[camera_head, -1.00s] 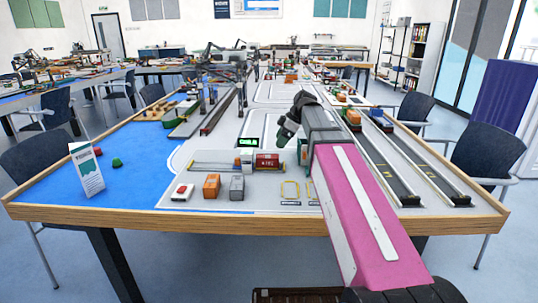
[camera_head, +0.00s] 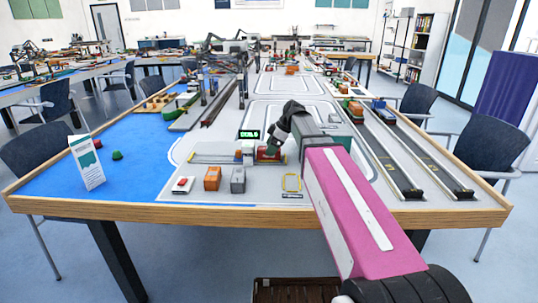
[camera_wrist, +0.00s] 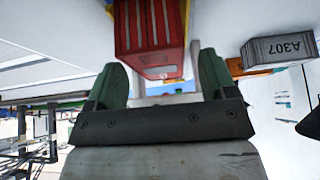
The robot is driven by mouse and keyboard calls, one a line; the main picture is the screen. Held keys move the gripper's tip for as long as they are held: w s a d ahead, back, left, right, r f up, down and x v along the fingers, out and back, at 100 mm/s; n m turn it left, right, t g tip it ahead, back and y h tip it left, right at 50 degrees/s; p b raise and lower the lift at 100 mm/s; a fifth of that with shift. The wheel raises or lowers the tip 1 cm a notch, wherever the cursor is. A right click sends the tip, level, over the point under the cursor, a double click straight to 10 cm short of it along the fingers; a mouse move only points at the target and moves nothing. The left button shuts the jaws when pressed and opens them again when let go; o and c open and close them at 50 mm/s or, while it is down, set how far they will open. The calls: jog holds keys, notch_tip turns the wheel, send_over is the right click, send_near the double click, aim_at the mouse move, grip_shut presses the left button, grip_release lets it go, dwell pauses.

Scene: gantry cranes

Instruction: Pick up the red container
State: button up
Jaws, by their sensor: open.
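The red container (camera_head: 268,153) sits on the table layout beside the small crane, partly covered by my arm in the head view. In the wrist view the red container (camera_wrist: 152,38) fills the top middle, just beyond my fingers. My gripper (camera_wrist: 162,72) is open, with one green fingertip on either side of a gap and nothing held in it. In the head view my gripper (camera_head: 275,138) is close by the red container. I cannot tell whether it touches the container.
A grey container marked A307 (camera_wrist: 280,49) stands to the right in the wrist view. In the head view an orange container (camera_head: 212,178) stands beside the grey one (camera_head: 238,180). A lit display (camera_head: 249,134) is behind the red container. Dark tracks (camera_head: 420,165) run on the right.

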jog(key=shift+x, duration=1.05)
jog(key=c, duration=1.1)
jog(key=shift+r, duration=0.1)
